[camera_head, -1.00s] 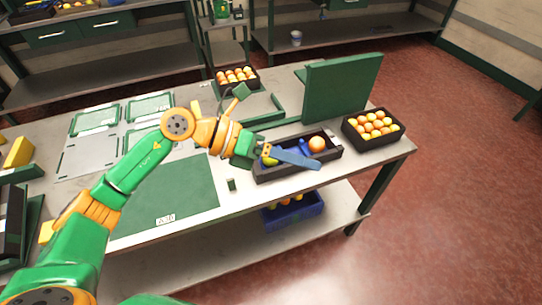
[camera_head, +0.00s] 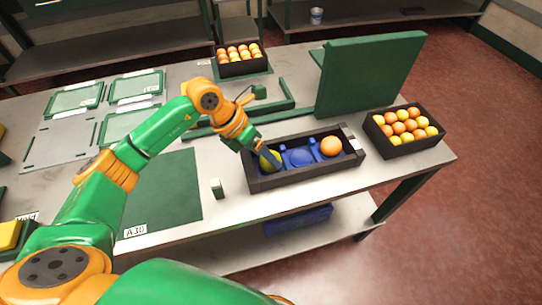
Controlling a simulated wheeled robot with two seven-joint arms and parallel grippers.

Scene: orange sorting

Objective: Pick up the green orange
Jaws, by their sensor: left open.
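The green orange (camera_head: 269,162) sits in the left end of a black tray with blue holders (camera_head: 289,182) on the table. It looks yellow-green and is partly hidden by my left gripper (camera_head: 264,153). My left gripper is open, with its fingers pointing down at the green orange, close to it or touching; I cannot tell which. An orange-coloured orange (camera_head: 331,146) sits in the right part of the same tray. The blue holder between them is empty. My right gripper is not in view.
A black crate of oranges (camera_head: 383,139) stands to the right near the table's edge, another crate (camera_head: 241,68) at the back. A green upright panel (camera_head: 370,75) stands behind the tray. A small green-and-white block (camera_head: 217,188) and a green mat (camera_head: 165,195) lie to the left.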

